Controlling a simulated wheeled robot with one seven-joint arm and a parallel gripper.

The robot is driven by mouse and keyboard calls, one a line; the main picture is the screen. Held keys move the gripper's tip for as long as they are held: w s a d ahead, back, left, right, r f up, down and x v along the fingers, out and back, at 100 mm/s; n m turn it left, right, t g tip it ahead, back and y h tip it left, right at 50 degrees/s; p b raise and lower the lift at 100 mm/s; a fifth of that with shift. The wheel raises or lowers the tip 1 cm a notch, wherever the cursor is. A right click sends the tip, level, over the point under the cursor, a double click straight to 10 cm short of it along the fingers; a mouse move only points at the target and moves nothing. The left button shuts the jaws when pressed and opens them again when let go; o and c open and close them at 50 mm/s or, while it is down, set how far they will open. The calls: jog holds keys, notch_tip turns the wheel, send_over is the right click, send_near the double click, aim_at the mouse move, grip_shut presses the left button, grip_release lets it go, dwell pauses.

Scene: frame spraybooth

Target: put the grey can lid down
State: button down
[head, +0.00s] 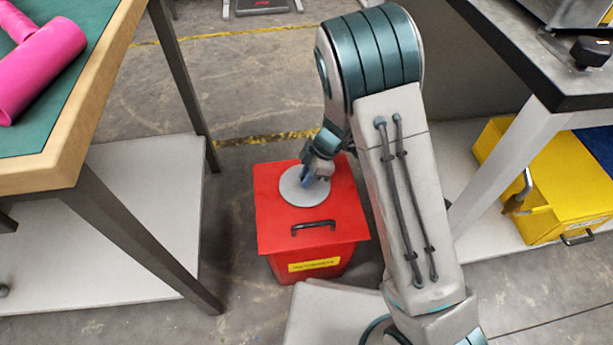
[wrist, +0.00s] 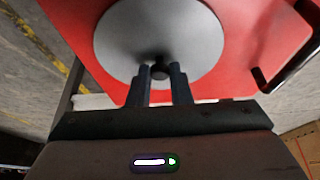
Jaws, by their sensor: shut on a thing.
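The grey can lid (head: 296,190) is a flat round disc over the top of a red bin (head: 313,228) in the head view. In the wrist view the lid (wrist: 200,38) shows as a grey disc with a small dark knob (wrist: 160,71) near its lower part. My gripper (head: 318,172) points down at the lid. In the wrist view its two fingers (wrist: 160,80) are shut on the lid's knob. I cannot tell whether the lid touches the red bin's top or hangs just above it.
The red bin's top has a black handle (head: 313,226). A wooden-edged table (head: 75,140) with pink rolls (head: 40,65) stands at left. A dark-topped bench (head: 530,75) stands at right, with a yellow box (head: 560,195) on its lower shelf. Bare floor lies behind the bin.

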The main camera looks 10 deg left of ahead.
jog(key=shift+r, duration=0.1)
jog(key=c, duration=1.3)
grip_release()
